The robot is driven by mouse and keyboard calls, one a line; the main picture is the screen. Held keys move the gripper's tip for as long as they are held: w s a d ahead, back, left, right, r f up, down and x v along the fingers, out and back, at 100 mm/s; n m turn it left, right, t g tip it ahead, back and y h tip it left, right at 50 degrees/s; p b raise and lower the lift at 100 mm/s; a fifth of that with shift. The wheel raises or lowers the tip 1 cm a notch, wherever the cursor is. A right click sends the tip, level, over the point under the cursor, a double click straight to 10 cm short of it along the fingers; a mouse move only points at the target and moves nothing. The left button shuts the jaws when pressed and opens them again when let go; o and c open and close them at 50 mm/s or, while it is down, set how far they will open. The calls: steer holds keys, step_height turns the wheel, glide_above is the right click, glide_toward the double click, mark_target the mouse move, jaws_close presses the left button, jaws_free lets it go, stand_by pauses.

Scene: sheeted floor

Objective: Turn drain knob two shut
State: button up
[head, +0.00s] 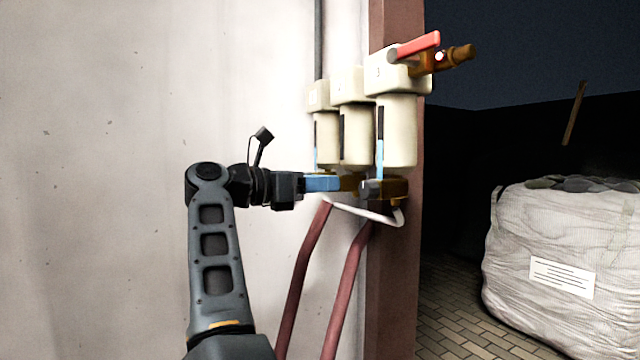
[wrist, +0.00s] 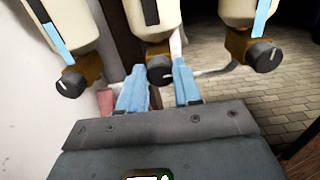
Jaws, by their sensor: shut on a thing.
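Three cream filter bowls hang in a row on the wall, each with a brown drain and a dark round knob below. Drain knob two (wrist: 160,73) is the middle one in the wrist view, with a small pale mark on its face. My gripper (wrist: 160,76) has its blue fingers on either side of this knob, shut on it. In the head view my gripper (head: 323,183) reaches in from the left below the middle bowl (head: 356,132), and its fingers hide the middle knob. The nearest bowl's knob (head: 372,190) is just right of the fingers.
The left knob (wrist: 71,84) and right knob (wrist: 264,55) flank my fingers closely. A red lever (head: 415,46) is above the nearest bowl. Dark red rails (head: 304,270) and a pale bar (head: 365,213) are below. A large white sack (head: 560,265) stands right on paving.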

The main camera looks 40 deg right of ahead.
steer(key=shift+w+f+n+p, duration=0.15)
steer(key=shift+n+p, duration=2.2)
steer(key=shift+n, duration=2.05)
steer(key=shift+w+r+n+p, duration=0.1)
steer(key=shift+n+p, duration=2.2)
steer(key=shift+n, duration=2.1)
steer(key=shift+f, duration=0.1)
steer(key=o, duration=1)
steer(key=shift+o, duration=0.2)
steer(key=b+v, duration=0.1)
steer(key=v, duration=0.6)
steer(key=shift+a, duration=0.4)
